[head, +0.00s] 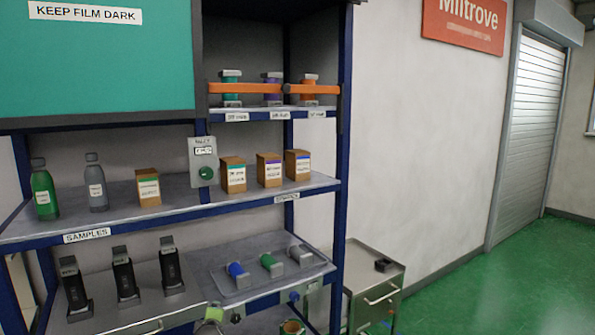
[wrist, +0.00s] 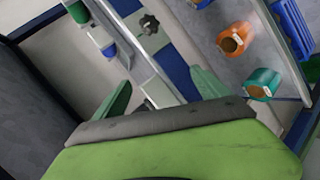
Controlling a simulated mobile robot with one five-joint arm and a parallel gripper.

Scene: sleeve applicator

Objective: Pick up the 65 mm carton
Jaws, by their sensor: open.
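Several brown cartons stand upright on the middle shelf in the head view. One carton (head: 149,188) with a green label stands alone, left of a grey dial box. To the right of that box stand a carton (head: 233,176) with a green band, a carton (head: 269,171) with a purple band and a carton (head: 297,169) with a blue band. Their printing is too small to tell which is the 65 mm one. My gripper (wrist: 160,94) shows in the wrist view with its green fingers apart and nothing between them. No carton can be made out there.
A green bottle (head: 44,190) and a grey bottle (head: 96,183) stand left on the middle shelf (head: 120,222). Black devices (head: 123,276) and a tray of small rolls (head: 240,285) lie below. A metal cart (head: 372,288) stands right of the rack. The green floor (head: 480,285) beyond is clear.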

